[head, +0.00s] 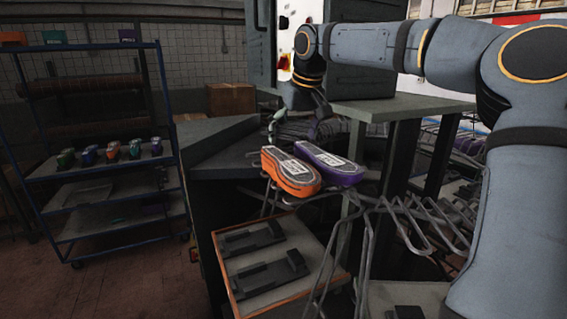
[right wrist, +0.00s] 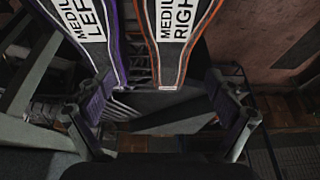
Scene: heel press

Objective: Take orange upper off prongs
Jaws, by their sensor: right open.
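The orange upper (head: 288,177) rests on wire prongs in the head view, beside the purple upper (head: 332,164) on its right. Both have white labels on top. In the right wrist view the orange-edged upper (right wrist: 177,60), labelled MEDIUM RIGHT, is at top centre-right. The purple-edged one (right wrist: 95,50), labelled MEDIUM LEFT, is to its left. My right gripper (head: 297,122) is just behind the uppers in the head view. Its fingers stand wide apart in the right wrist view (right wrist: 162,112), open and empty. My left gripper is not in view.
A cart with an orange-edged top (head: 290,296) and dark fixtures stands below the uppers. More bent wire prongs (head: 420,218) reach out to the right. A blue-framed rack (head: 75,200) with small coloured items is at left. Open floor lies between rack and cart.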

